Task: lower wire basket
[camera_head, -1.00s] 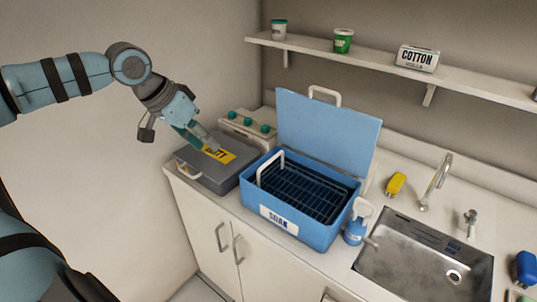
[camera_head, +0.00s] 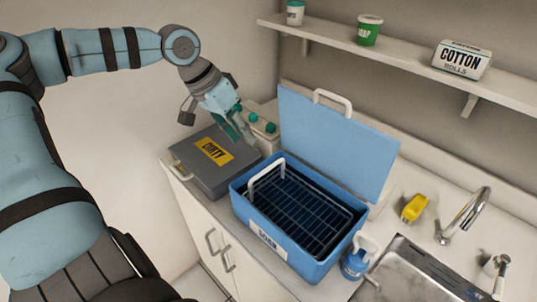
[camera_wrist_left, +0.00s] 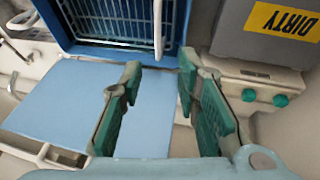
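The dark wire basket (camera_head: 300,208) sits inside the blue soak bin (camera_head: 275,238), whose lid (camera_head: 335,145) stands open at the back. The basket's white handle (camera_head: 265,172) sticks up at the bin's left side. In the left wrist view the basket (camera_wrist_left: 115,18) and its handle (camera_wrist_left: 157,25) are at the top. My left gripper (camera_head: 247,140) is above the far side of the grey DIRTY box, left of the open lid. Its green-padded fingers (camera_wrist_left: 160,100) are apart with nothing between them. How deep the basket sits is hard to tell. My right gripper is not in view.
The grey DIRTY box (camera_head: 205,175) stands left of the bin. A device with green knobs (camera_head: 262,122) is behind it. A blue spray bottle (camera_head: 355,262), yellow item (camera_head: 414,208), faucet (camera_head: 465,215) and sink (camera_head: 415,275) are to the right. A shelf (camera_head: 400,65) runs above.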

